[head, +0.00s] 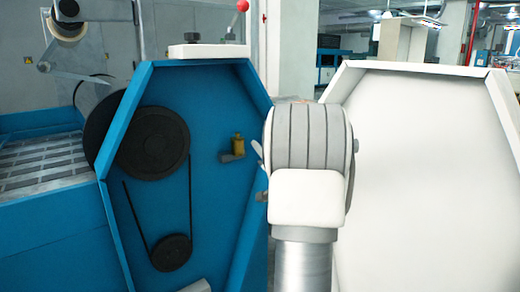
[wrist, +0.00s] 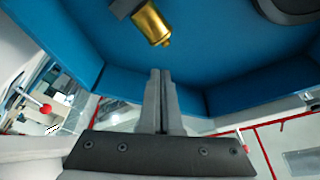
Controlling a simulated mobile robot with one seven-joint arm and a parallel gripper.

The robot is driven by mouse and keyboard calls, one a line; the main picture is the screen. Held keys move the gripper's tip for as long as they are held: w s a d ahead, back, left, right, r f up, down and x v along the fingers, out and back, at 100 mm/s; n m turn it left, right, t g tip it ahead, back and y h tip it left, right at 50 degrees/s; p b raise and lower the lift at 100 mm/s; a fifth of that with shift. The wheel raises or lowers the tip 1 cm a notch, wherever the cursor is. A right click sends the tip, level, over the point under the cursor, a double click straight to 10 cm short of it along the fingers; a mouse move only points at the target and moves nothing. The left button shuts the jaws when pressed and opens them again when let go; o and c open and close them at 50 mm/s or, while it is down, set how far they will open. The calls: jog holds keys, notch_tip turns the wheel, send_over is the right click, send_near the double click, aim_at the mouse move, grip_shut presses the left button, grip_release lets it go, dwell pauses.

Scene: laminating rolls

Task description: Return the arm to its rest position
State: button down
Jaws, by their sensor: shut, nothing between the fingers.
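My gripper (wrist: 160,72) points toward the blue machine in the wrist view. Its two fingers are together, with nothing between them. In the head view my arm stands upright right of centre, and its fingers are hidden behind it. A brass-coloured cylinder on a grey fitting (wrist: 152,22) is on the blue inner face of the machine, beyond the fingertips and apart from them. The same brass piece (head: 238,146) shows in the head view, left of my arm.
The blue machine housing (head: 215,190) fills the left, with a black pulley (head: 153,143) and a smaller one (head: 172,253) joined by a belt. A white panel (head: 430,170) stands close on the right. A red-knobbed lever (head: 242,6) rises above the housing.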

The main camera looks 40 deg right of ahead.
jog(key=shift+s+f, duration=0.1)
jog(key=shift+s, duration=0.15)
